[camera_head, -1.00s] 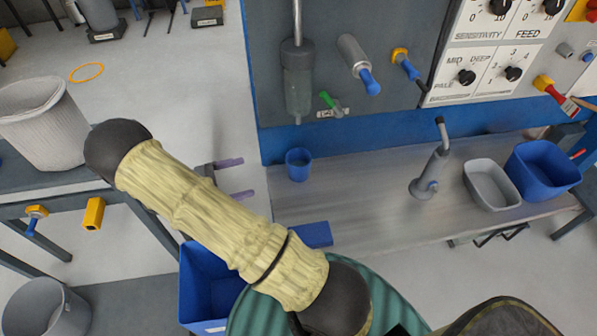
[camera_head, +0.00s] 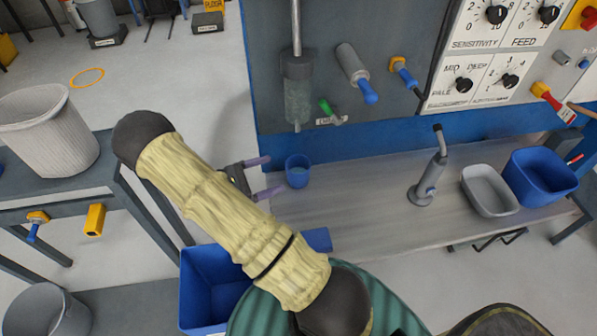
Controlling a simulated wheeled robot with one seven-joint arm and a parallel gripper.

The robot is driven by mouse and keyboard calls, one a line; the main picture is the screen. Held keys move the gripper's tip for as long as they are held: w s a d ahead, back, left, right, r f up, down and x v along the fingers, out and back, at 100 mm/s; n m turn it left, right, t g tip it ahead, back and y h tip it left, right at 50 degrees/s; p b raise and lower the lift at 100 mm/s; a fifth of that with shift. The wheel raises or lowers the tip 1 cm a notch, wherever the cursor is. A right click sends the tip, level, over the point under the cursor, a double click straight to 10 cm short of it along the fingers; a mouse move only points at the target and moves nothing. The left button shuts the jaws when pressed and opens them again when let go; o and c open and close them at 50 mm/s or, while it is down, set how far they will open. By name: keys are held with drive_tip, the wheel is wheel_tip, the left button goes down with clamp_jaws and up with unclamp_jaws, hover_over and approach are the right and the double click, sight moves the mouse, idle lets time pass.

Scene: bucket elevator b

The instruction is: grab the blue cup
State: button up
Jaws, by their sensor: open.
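The blue cup (camera_head: 297,172) stands upright on the left end of the grey metal shelf (camera_head: 370,205), below the blue-edged panel. My gripper (camera_head: 267,176) is just left of the cup, with its two purple fingers apart and pointing right towards it. The upper finger reaches near the cup's upper left side, and the lower finger lies lower and in front of it. The fingers look empty, and I cannot tell whether either touches the cup. My arm hides part of the gripper's base.
A grey tap-like device (camera_head: 426,180), a grey tub (camera_head: 489,190) and a blue bin (camera_head: 540,176) stand right on the shelf. A blue crate (camera_head: 207,290) is below my arm. A white bucket (camera_head: 48,135) stands left. The shelf between cup and tap is clear.

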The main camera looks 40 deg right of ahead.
sight(308, 162)
drive_tip(key=shift+x, duration=1.9)
drive_tip(key=x, duration=0.1)
drive_tip(key=p+x, duration=0.1)
drive_tip(key=x, duration=0.3)
drive_tip(key=shift+s+r+p, duration=0.2)
drive_tip(key=shift+s+p, duration=0.1)
drive_tip(key=shift+s, duration=0.05)
drive_tip(key=shift+w, duration=0.2)
